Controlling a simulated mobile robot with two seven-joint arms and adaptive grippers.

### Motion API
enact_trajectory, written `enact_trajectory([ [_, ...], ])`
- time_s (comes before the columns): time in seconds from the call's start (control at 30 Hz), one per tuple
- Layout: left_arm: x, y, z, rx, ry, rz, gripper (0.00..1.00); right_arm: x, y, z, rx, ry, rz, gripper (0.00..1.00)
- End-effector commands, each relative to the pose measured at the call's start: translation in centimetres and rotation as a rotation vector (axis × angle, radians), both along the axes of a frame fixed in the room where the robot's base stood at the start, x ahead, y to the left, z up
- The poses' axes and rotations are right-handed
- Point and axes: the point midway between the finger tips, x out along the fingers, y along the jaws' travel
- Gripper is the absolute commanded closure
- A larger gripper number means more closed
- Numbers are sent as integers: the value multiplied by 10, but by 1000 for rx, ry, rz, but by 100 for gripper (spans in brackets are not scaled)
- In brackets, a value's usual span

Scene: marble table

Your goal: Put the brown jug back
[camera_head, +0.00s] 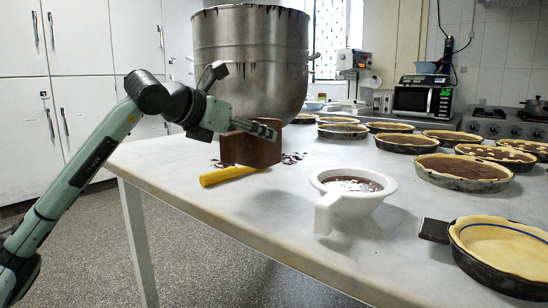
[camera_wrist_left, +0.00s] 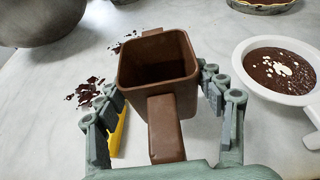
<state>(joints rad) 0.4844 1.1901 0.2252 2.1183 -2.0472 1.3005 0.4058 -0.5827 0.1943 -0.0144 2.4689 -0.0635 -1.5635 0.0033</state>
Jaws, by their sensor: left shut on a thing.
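The brown jug (camera_head: 252,148) is a square, dark brown vessel with a block handle. My left gripper (camera_head: 256,128) is shut on the brown jug. In the left wrist view the jug (camera_wrist_left: 158,68) shows its open top and dark, empty-looking inside. The fingers of my left gripper (camera_wrist_left: 162,108) lie on both sides of it, with the handle pointing toward the wrist. Whether its base touches the table is hard to tell. My right gripper is not in view.
A yellow-handled tool (camera_head: 228,175) lies beside the jug, with dark chocolate crumbs (camera_head: 292,158) nearby. The steel pot (camera_head: 250,60) stands behind. A white bowl (camera_head: 352,200) of chocolate is to the right. Several pies (camera_head: 462,172) fill the right side. The front left tabletop is clear.

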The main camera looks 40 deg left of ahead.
Motion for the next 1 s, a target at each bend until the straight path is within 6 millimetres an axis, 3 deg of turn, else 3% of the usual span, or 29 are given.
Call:
enact_trajectory([
  [0.13, 22, -21, -13, -2, -3, -5, 62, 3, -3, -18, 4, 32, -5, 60],
  [0.33, 37, -32, -27, -2, -4, -1, 62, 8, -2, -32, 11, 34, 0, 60],
  [0.6, 38, -32, -64, -1, 1, -1, 62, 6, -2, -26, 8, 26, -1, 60],
  [1.0, 38, -32, -67, 0, -2, 0, 62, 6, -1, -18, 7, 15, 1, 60],
])
